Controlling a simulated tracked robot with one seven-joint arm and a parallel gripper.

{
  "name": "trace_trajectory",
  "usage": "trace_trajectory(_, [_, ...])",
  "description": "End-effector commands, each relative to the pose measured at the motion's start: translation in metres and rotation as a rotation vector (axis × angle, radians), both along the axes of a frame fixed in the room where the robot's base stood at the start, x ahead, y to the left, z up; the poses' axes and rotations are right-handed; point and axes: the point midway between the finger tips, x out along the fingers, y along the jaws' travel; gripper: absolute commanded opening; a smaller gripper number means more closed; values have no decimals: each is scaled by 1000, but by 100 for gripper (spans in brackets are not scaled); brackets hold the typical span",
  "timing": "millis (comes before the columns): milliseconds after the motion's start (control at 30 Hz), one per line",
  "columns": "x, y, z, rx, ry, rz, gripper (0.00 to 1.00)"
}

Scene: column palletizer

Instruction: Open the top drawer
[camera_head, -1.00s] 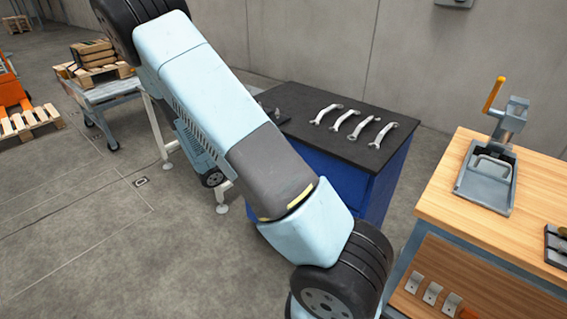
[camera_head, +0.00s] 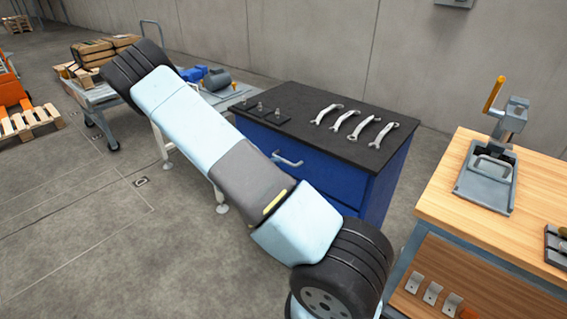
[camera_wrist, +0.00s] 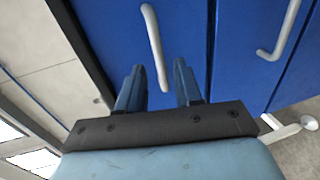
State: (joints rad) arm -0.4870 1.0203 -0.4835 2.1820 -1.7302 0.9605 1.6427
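The blue cabinet (camera_head: 335,185) with a dark top (camera_head: 290,97) stands in the middle of the head view. A pale bar handle (camera_head: 288,160) shows high on its front, partly covered by my arm. In the wrist view, the picture is turned sideways and the top drawer front (camera_wrist: 110,25) lies beside the dark top edge. Its handle (camera_wrist: 153,40) runs into the gap between the fingers of my gripper (camera_wrist: 158,75). The fingers are apart, one on each side of the handle; I cannot tell how deep they reach. My gripper is hidden in the head view.
A lower drawer's handle (camera_wrist: 283,32) is at the right of the wrist view. A wooden workbench (camera_head: 455,200) with a clamp device (camera_head: 490,165) stands close at right. A cart (camera_head: 95,95) is behind at left.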

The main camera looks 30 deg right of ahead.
Motion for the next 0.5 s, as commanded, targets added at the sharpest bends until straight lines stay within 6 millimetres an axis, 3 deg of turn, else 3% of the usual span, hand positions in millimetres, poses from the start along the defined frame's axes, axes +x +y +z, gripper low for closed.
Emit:
trace_trajectory(233, [13,-38,-8,-2,0,-2,35])
trace_trajectory(500, [21,-57,-13,0,1,-1,35])
